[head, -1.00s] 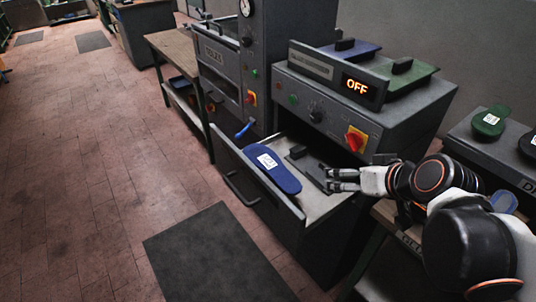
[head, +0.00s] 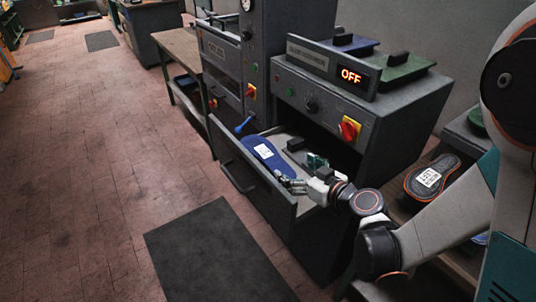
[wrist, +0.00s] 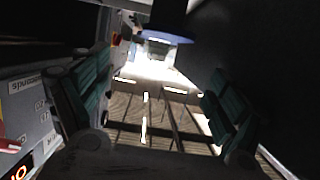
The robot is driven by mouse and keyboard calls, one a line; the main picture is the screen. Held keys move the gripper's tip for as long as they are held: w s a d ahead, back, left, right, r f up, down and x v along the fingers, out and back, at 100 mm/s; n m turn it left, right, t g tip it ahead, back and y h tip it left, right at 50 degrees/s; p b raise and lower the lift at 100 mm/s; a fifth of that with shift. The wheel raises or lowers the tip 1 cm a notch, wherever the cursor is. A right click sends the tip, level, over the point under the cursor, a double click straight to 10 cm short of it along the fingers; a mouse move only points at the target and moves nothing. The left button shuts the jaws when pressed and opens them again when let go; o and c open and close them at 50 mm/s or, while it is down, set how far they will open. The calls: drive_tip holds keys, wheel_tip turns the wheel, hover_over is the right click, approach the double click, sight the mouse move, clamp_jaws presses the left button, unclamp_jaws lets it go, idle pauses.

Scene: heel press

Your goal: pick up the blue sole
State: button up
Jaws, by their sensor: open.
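The blue sole (head: 262,152) with a white label lies in the open drawer (head: 224,149), along its left side. My gripper (head: 302,173) is over the drawer, close to the near right end of the sole. Its fingers are apart with nothing seen between them; I cannot tell whether one touches the sole. In the wrist view my gripper (wrist: 155,105) shows two spread teal-padded fingers. A blue rounded shape stands at the top there, but I cannot tell whether it is the sole.
A dark block with a handle (head: 298,145) sits in the drawer beside the sole. The heater cabinet (head: 340,98) with an OFF display stands behind, blue and green lidded plates on top. An orange-rimmed dark sole (head: 432,177) lies on the right.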

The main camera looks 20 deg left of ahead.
drive_tip(key=b, duration=0.2)
approach(270, 156)
drive_tip(key=x, duration=0.4)
drive_tip(key=shift+s+a+r, duration=0.1)
drive_tip(key=shift+a+r, duration=0.05)
drive_tip(key=shift+r, duration=0.1)
drive_tip(key=b+x, duration=0.1)
drive_tip(key=x, duration=0.1)
drive_tip(key=b+x, duration=0.1)
drive_tip(key=x, duration=0.1)
drive_tip(key=shift+w+f, duration=0.25)
drive_tip(key=shift+f, duration=0.2)
drive_tip(key=shift+w+a, duration=0.25)
drive_tip(key=shift+a, duration=0.05)
drive_tip(key=c, duration=1.2)
